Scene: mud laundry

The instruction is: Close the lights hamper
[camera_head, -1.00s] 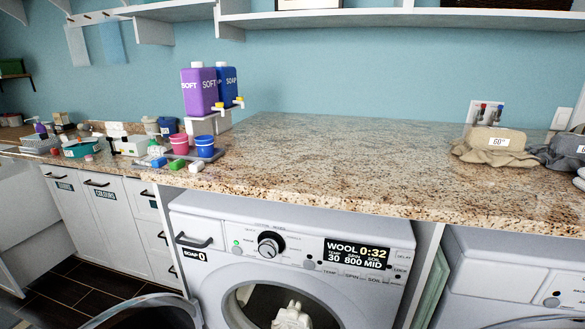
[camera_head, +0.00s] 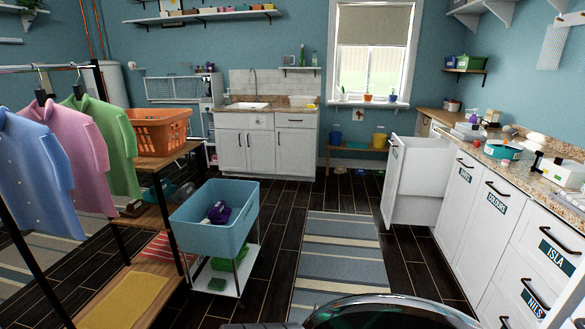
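A white pull-out hamper (camera_head: 420,178) stands open at the far end of the right-hand cabinet row. Its front panel (camera_head: 392,183) is out over the floor, well away from the cabinet face. A small label on that panel is seen too edge-on to read, so I cannot confirm that it says lights. The hamper's inside looks pale, and its bottom is hidden. The neighbouring dark-labelled front (camera_head: 464,174) and the colours front (camera_head: 496,204) look shut. Neither of my grippers is in view.
A striped rug (camera_head: 342,262) and dark floor lie before the open hamper. A blue wheeled cart (camera_head: 213,220) holds purple cloth, left of the rug. A clothes rack and shelf with an orange basket (camera_head: 160,130) stand left. A curved shiny rim (camera_head: 390,314) crosses the bottom edge.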

